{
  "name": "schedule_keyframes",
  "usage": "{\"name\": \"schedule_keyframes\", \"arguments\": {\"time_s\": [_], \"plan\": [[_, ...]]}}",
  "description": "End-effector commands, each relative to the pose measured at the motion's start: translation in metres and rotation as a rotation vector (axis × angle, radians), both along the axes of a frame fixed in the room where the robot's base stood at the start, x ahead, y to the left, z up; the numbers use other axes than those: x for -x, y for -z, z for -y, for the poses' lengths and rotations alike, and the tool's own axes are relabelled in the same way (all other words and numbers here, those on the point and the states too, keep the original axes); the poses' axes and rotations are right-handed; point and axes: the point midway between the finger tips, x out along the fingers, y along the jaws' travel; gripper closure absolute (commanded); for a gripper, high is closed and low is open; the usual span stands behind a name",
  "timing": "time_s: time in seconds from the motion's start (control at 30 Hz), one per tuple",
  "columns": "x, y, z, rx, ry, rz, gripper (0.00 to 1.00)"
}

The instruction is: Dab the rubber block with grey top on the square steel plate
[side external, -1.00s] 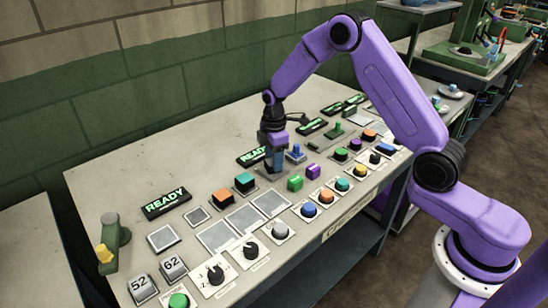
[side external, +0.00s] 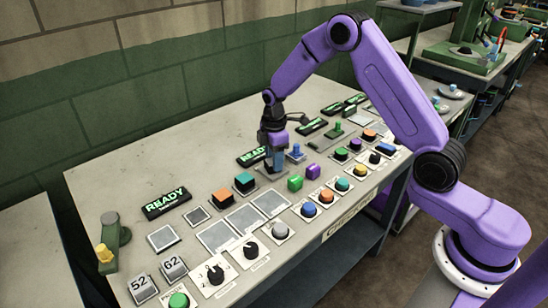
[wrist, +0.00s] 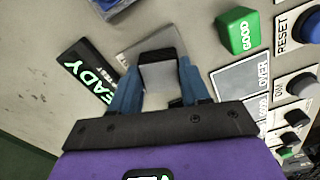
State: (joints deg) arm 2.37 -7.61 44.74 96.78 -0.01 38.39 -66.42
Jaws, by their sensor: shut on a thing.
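My gripper (side external: 274,160) points down at the console, beside the lit READY sign at the middle. In the wrist view its two blue fingers (wrist: 158,78) are shut on a dark rubber block with a grey top (wrist: 160,74). The block is over a pale seat plate (wrist: 133,50); I cannot tell whether it touches it. In the side view the fingers mostly hide the block. Several flat grey plates lie left of my gripper: one near the left READY sign (side external: 162,238), others in a row (side external: 217,236). I cannot tell which is the square steel plate.
A teal-topped block (side external: 244,182) and an orange-topped block (side external: 222,197) stand left of my gripper. A green cube (side external: 295,183) and a purple cube (side external: 313,171) are to its right. Buttons and knobs line the front edge. The console's back left is bare.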

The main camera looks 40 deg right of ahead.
Motion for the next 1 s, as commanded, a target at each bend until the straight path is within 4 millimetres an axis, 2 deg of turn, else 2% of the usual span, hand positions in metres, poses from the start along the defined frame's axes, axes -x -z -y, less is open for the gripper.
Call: {"name": "schedule_keyframes", "arguments": {"time_s": [0.27, 1.0], "plan": [[0.000, -0.002, 0.000, 0.000, 0.000, -0.001, 0.81], [0.000, -0.054, 0.000, 0.000, 0.000, 0.002, 0.81]]}}
